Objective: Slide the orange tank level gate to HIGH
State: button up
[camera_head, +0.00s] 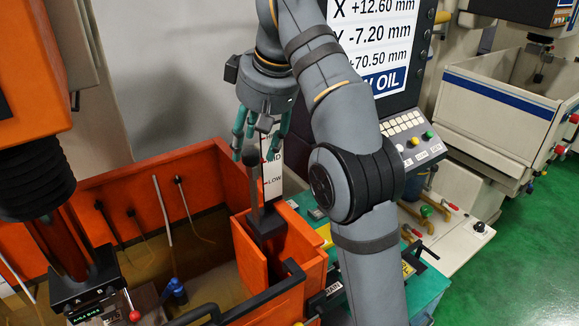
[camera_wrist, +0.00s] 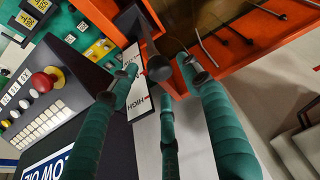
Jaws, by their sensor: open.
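The tank level gate is an upright grey rod with a dark ball knob (camera_head: 250,158), rising from a dark block (camera_head: 266,224) at the orange gate housing (camera_head: 252,256). The knob (camera_wrist: 158,68) also shows in the wrist view. A white scale plate (camera_head: 272,182) marked HIGH, MID and LOW stands just behind the rod; the knob is about level with MID. My gripper (camera_head: 258,146) is open and empty, with its teal fingers pointing down around or just above the knob. In the wrist view, the spread fingers (camera_wrist: 160,82) partly cover the scale. Contact with the knob cannot be told.
The orange tank wall (camera_head: 120,192) surrounds murky liquid with thin hoses. A machine head (camera_head: 85,285) stands at the left. The control panel (camera_head: 415,140) and a large screen (camera_head: 375,40) are at the right, beside my arm. A red stop button (camera_wrist: 48,80) shows in the wrist view.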

jog(key=s+d, duration=0.8)
jog(key=s, duration=0.1)
jog(key=shift+c, duration=0.3)
